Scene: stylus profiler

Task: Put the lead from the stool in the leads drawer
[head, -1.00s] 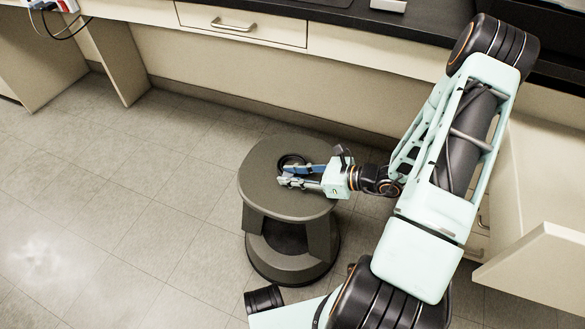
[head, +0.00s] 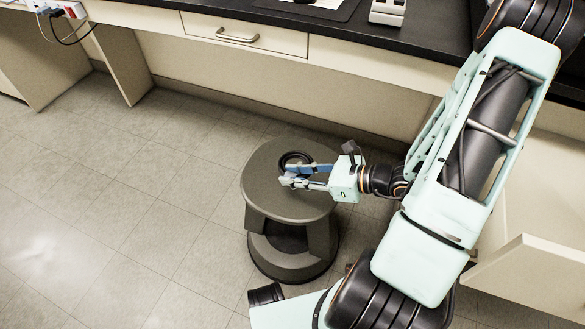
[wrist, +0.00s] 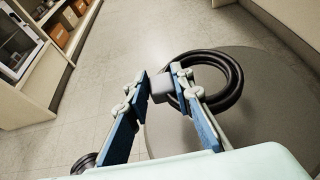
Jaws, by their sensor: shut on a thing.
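The lead is a black coil (head: 285,158) at the stool top's far side, partly hidden by my gripper. In the wrist view the coil (wrist: 237,83) lies just right of my fingers, with a small grey block (wrist: 163,86) between the fingertips. My gripper (head: 285,174) reaches in from the right over the dark round stool (head: 262,190) and is shut on the lead at that block. A shut drawer (head: 245,34) with a bar handle sits under the bench; no label is readable, so I cannot tell if it is the leads drawer.
The black benchtop (head: 420,45) runs along the back, with a white device (head: 387,11) on it. A power strip (head: 66,9) with plugs is at the upper left. A pale panel (head: 530,278) juts out at the right. The floor (head: 110,200) left of the stool is clear.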

